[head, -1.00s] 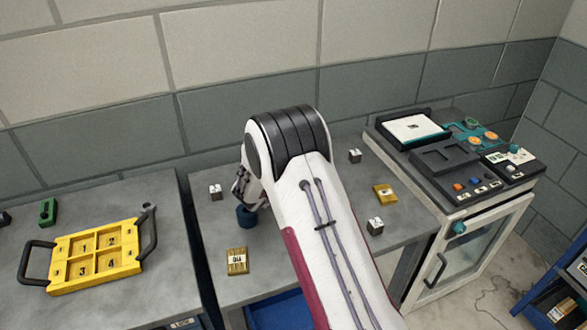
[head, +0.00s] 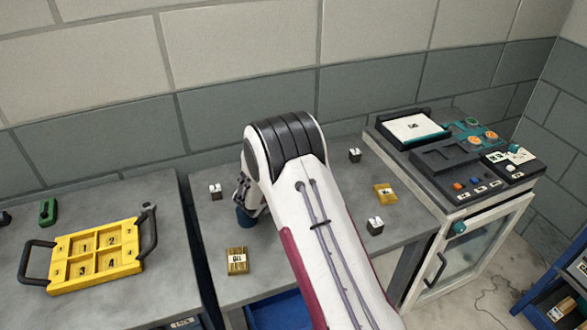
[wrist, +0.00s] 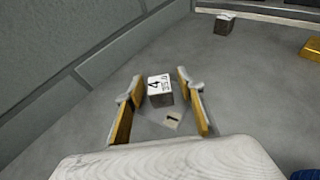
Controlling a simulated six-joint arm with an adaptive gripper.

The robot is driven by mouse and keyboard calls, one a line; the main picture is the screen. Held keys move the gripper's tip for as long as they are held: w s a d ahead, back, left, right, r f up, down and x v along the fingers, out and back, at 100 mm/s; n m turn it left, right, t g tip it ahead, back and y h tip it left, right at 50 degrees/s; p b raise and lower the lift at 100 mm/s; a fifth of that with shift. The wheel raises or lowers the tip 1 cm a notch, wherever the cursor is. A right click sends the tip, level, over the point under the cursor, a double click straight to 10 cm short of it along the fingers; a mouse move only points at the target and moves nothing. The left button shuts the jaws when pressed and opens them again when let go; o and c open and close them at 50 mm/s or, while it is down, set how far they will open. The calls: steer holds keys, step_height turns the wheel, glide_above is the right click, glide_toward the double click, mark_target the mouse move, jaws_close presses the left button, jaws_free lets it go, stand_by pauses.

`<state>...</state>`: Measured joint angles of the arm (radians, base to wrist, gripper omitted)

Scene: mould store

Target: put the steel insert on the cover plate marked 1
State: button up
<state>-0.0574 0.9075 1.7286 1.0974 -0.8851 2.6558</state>
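In the wrist view a small grey steel insert (wrist: 160,90) with a white printed top reading 4 stands between my fingertips. My gripper (wrist: 161,83) is open, with a gap to the insert on each side. In the head view my gripper (head: 250,200) is low over the table, and the cover plate is not distinguishable there.
Other small steel blocks (head: 215,191), (head: 355,155), (head: 375,226) and brass blocks (head: 237,261), (head: 385,194) stand around on the grey table. A yellow tray (head: 65,283) with numbered compartments lies on the left table. A dark device (head: 460,180) stands at right. The wall is close behind.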

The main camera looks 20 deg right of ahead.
steer(key=shift+r, duration=0.1)
steer(key=shift+s+a+r, duration=0.1)
steer(key=shift+a, duration=0.05)
steer(key=v, duration=1.1)
steer(key=shift+s+a, duration=0.2)
steer(key=shift+s, duration=0.1)
stand_by(0.3)
